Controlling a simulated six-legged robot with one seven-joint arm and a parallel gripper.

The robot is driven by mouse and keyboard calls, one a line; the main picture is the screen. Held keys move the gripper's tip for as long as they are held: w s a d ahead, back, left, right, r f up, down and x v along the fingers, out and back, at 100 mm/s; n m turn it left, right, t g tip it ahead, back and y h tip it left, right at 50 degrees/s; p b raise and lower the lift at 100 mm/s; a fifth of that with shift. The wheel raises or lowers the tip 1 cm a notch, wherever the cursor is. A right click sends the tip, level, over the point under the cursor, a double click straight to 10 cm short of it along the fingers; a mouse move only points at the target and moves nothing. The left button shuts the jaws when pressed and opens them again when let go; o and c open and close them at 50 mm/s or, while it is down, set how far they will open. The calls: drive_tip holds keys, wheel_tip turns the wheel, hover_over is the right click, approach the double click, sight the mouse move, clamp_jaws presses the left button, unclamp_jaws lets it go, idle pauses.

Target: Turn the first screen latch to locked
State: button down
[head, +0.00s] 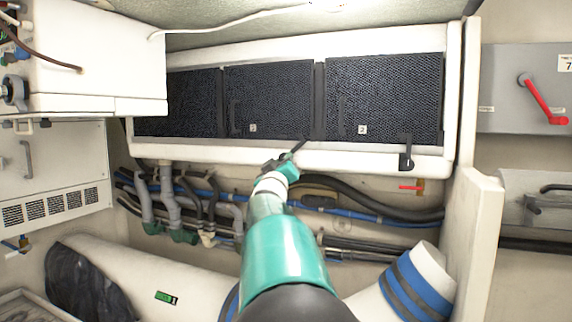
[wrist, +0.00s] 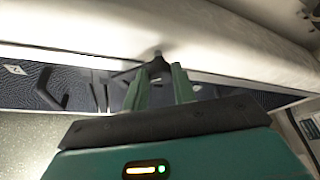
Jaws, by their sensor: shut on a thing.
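The first screen (head: 268,95) is the dark mesh panel in the middle of the white housing, with a small numbered tag. Its black latch (head: 300,146) sits at the housing's lower lip, near that screen's lower right corner, and looks tilted. My gripper (head: 283,165) is at this latch from below. In the wrist view, my gripper's two green fingers (wrist: 159,88) stand either side of the black latch (wrist: 157,68), shut on it. A lever part sticks out to the left of the fingers. The fingers partly hide the latch, so its exact angle is unclear.
Hoses and pipes (head: 375,210) run below the housing. A white box (head: 95,60) juts out at upper left. A red-handled switch (head: 543,100) is at far right.

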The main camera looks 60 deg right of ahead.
drive_tip(key=n+y, duration=0.1)
drive_tip(key=n, duration=0.2)
drive_tip(key=n+t+y, duration=0.1)
drive_tip(key=n, duration=0.3)
drive_tip(key=n+t+y, duration=0.1)
drive_tip(key=n+y, duration=0.1)
drive_tip(key=n, duration=0.2)
drive_tip(key=shift+s+r, duration=0.2)
drive_tip(key=shift+r, duration=0.2)
drive_tip(key=c, duration=1.1)
unclamp_jaws()
drive_tip(key=shift+c, duration=0.2)
